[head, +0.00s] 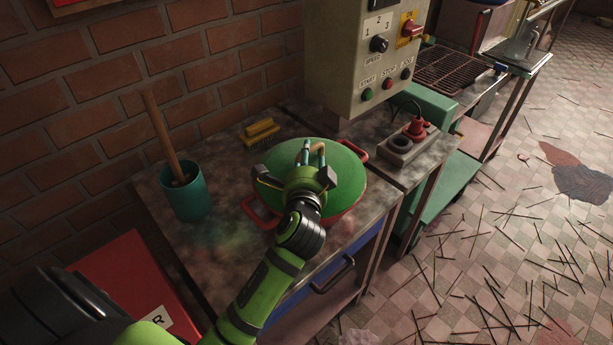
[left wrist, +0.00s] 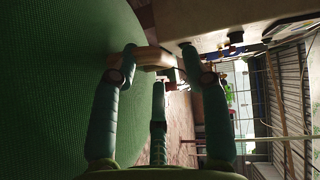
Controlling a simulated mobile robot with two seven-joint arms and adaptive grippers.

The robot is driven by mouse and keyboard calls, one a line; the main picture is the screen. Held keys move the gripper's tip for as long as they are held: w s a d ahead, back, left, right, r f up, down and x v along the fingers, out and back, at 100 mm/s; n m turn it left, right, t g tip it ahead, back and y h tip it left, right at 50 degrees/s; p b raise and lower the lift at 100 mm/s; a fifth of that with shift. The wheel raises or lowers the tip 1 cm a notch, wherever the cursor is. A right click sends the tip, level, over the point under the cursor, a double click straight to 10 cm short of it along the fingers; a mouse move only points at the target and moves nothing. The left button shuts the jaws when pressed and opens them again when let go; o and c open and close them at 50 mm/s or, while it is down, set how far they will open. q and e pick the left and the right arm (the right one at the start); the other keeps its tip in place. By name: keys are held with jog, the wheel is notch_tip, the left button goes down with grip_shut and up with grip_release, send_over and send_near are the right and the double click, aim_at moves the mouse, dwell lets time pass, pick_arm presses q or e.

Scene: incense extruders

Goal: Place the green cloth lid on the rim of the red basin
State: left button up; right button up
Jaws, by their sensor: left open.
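The round green cloth lid (head: 345,178) lies over the red basin (head: 348,217) on the worktop in the head view. Red rim and side handles show around the lid's edge; my gripper hides part of the near edge, so I cannot tell if it sits fully flush. My left gripper (head: 313,150) is over the lid, its fingers open. In the left wrist view, the lid (left wrist: 60,90) fills the left side, and a pale handle-like piece (left wrist: 152,58) lies between the tips of my left gripper (left wrist: 158,62). My right gripper is not in view.
A teal cup (head: 188,200) with a wooden stick stands left on the metal worktop (head: 225,255). A yellow block-like item (head: 260,131) lies behind. A control box (head: 365,60) and a socket block with red plug (head: 400,150) are behind right. Sticks litter the floor (head: 500,250).

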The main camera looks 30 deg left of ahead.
pick_arm(q)
jog(key=b+v, duration=0.1)
jog(key=v, duration=0.7)
jog(key=shift+s+r, duration=0.1)
jog(key=shift+s, duration=0.1)
